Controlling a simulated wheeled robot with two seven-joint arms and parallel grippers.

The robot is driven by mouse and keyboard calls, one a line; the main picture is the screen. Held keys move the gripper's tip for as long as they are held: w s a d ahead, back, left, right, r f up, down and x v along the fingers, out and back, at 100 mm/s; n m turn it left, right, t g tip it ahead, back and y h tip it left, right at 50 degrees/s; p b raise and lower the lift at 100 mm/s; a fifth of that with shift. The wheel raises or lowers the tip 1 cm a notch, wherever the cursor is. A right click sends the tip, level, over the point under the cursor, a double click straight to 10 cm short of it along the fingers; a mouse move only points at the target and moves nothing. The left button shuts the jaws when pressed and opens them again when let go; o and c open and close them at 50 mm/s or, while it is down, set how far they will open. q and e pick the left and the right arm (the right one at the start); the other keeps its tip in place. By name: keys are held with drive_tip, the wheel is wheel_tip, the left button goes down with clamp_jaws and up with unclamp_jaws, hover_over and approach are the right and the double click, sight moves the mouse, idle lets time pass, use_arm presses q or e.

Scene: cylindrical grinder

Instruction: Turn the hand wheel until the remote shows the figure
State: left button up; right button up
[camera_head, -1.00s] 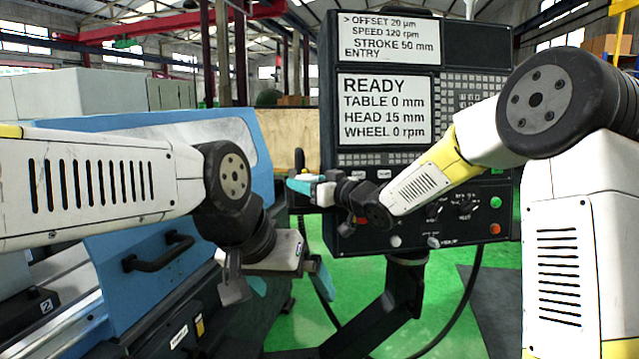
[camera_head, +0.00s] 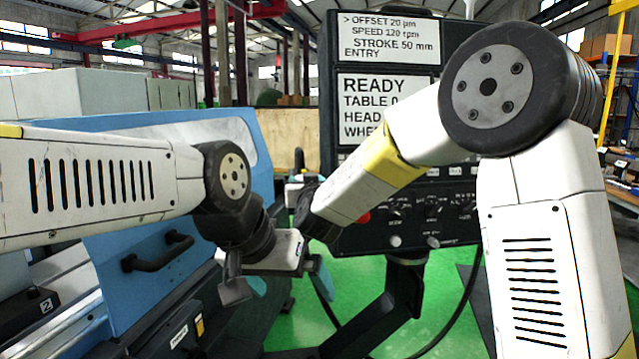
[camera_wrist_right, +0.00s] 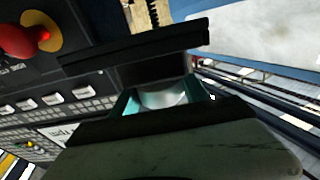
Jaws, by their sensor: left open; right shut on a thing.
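My left gripper (camera_head: 291,276) is open and empty, low in front of the blue machine. My right forearm crosses the black control panel (camera_head: 440,238) in the head view, and most of that gripper is hidden behind the forearm. In the right wrist view my right gripper (camera_wrist_right: 163,98) has its teal fingers shut on a pale rounded piece (camera_wrist_right: 160,97), under a black flat part (camera_wrist_right: 135,45). I cannot tell if the piece is the hand wheel or part of the remote. No remote figure is readable. The lower panel screen (camera_head: 365,84) shows READY; its other lines are partly covered.
The upper screen (camera_head: 388,38) shows OFFSET 20, SPEED 120, STROKE 50. A red stop button (camera_wrist_right: 18,40) on a yellow base is close to my right gripper. The blue machine cover (camera_head: 120,250) with a black handle (camera_head: 160,251) stands left. Green floor shows below the panel.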

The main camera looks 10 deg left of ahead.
drive_tip(key=m+h, duration=0.2)
drive_tip(key=h, duration=0.2)
drive_tip(key=m+h, duration=0.3)
drive_tip(key=h, duration=0.1)
drive_tip(key=shift+a+m+t+h, duration=0.1)
drive_tip(key=shift+m+t+h, duration=0.2)
drive_tip(key=shift+t, duration=0.1)
drive_tip(key=m+g+h, duration=0.1)
drive_tip(key=m+h, duration=0.1)
drive_tip(key=h, duration=0.1)
drive_tip(key=m+g+h, duration=0.1)
drive_tip(key=m+h, duration=0.2)
drive_tip(key=h, duration=0.1)
drive_tip(key=shift+d+g, duration=0.2)
drive_tip(key=shift+g, duration=0.2)
drive_tip(key=shift+r+h, duration=0.1)
drive_tip(key=shift+h, duration=0.3)
drive_tip(key=o, duration=1.4)
drive_tip(key=shift+c, duration=0.2)
